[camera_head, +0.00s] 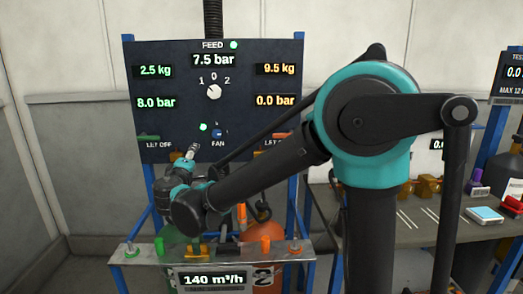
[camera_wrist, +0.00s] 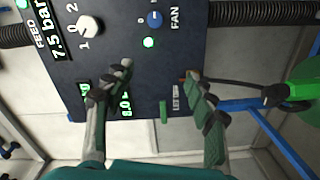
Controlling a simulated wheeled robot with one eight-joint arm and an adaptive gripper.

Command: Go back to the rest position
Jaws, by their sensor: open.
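My gripper (camera_head: 192,152) is in front of the lower left of the dark blue panel (camera_head: 180,62), below the green lamp (camera_head: 203,127) and left of the blue fan knob (camera_head: 217,133). In the wrist view my gripper (camera_wrist: 158,78) has its two fingers wide apart, with nothing between them but the panel face behind. The fan knob (camera_wrist: 154,19) and lit lamp (camera_wrist: 149,43) lie beyond the fingertips. The white feed knob (camera_head: 214,92) sits higher on the panel. Whether a finger touches the panel cannot be told.
Below the panel, a metal shelf (camera_head: 140,256) with small fittings stands before a green cylinder (camera_head: 168,240) and an orange cylinder (camera_head: 268,236). A bench (camera_head: 400,232) with tools stands at right. The floor at left looks clear.

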